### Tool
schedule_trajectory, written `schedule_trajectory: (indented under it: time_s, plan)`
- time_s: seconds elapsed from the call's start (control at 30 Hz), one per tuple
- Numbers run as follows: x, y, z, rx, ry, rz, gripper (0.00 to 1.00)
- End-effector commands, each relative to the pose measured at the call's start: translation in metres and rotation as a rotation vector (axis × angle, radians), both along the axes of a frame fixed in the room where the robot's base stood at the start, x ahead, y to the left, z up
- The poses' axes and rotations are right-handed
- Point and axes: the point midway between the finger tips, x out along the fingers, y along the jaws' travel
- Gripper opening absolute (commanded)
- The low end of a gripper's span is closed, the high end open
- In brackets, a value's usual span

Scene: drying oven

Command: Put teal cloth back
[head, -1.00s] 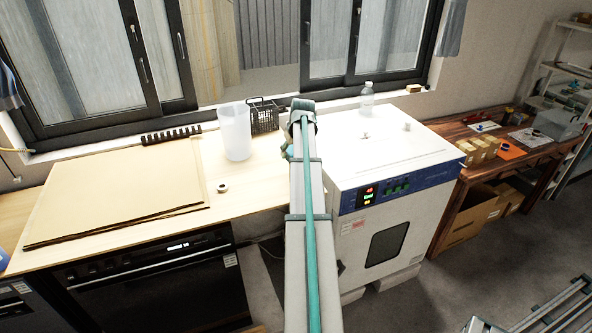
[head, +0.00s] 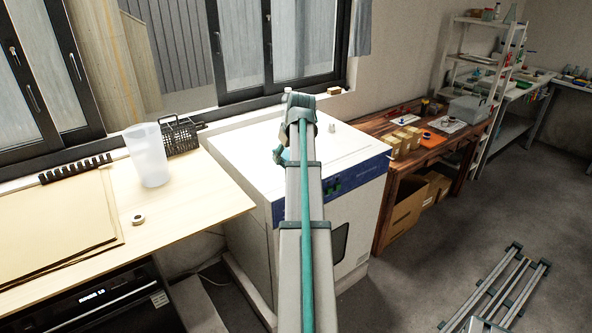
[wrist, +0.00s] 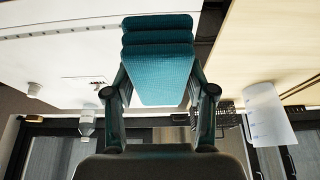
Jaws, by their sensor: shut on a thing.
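The teal cloth (wrist: 160,70) is folded, with its layered edge at the top of the wrist view. My gripper (wrist: 160,88) is shut on it, one finger at each side. In the head view my arm reaches forward over the white drying oven (head: 340,148).
A clear beaker (head: 147,155) and a black wire basket (head: 181,136) stand on the counter (head: 195,200), left of the oven. A small roll (head: 138,220) lies nearer. To the right, a wooden table (head: 455,140) holds boxes. A metal frame (head: 495,285) is on the floor.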

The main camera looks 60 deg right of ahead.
Motion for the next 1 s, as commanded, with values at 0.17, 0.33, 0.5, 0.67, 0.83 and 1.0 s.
schedule_trajectory:
  time_s: [0.17,0.33,0.5,0.67,0.83,1.0]
  plan:
    - [0.024,-0.031,-0.010,0.002,0.000,0.002,0.17]
    - [0.047,-0.062,-0.027,0.002,0.001,0.002,0.17]
    - [0.063,-0.082,-0.056,0.004,0.002,0.001,0.17]
    - [0.072,-0.094,-0.076,0.001,0.000,0.000,0.17]
    - [0.076,-0.099,-0.086,0.001,0.000,0.000,0.17]
    - [0.082,-0.107,-0.096,0.001,0.000,0.000,0.17]
